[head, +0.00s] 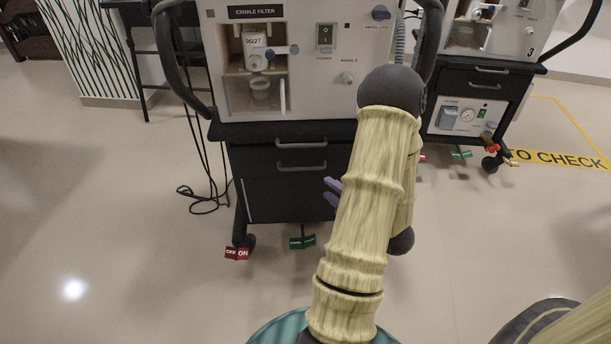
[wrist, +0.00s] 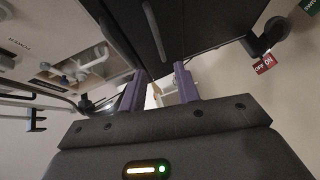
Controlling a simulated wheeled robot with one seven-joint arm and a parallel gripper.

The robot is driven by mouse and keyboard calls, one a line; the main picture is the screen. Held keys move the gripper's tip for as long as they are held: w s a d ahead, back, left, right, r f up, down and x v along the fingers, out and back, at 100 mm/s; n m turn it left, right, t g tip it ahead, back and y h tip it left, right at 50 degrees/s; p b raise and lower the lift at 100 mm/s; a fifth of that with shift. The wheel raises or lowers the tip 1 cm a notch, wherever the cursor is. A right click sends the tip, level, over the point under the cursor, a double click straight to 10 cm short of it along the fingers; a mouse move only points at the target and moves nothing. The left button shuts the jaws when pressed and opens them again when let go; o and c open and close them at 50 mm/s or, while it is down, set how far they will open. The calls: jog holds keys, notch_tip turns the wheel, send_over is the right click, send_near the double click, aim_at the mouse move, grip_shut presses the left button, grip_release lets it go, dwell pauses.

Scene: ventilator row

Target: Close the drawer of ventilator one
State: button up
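A ventilator (head: 300,90) with an exhale filter panel stands in the middle of the head view; no number shows on it, and my arm hides its right side. Its dark cabinet (head: 275,200) has two grey handles, an upper one (head: 302,142) and a lower one (head: 302,167). I cannot tell how far its drawer stands out. My gripper (head: 332,191) shows only as purple fingertips in front of the cabinet's right part. In the wrist view my gripper (wrist: 160,70) has its fingers apart with nothing held, close to the dark cabinet (wrist: 205,20) and a handle (wrist: 155,30).
Another ventilator (head: 487,30) marked 3 stands at the right, by yellow floor marking (head: 556,160). Black cables (head: 205,195) hang to the left. A red off/on pedal (head: 237,253) and a green pedal (head: 302,242) sit at the cabinet's foot.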

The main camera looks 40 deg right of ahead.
jog(key=w+f+b, duration=0.2)
jog(key=w, duration=0.9)
jog(key=shift+w+d+b, duration=0.35)
grip_shut()
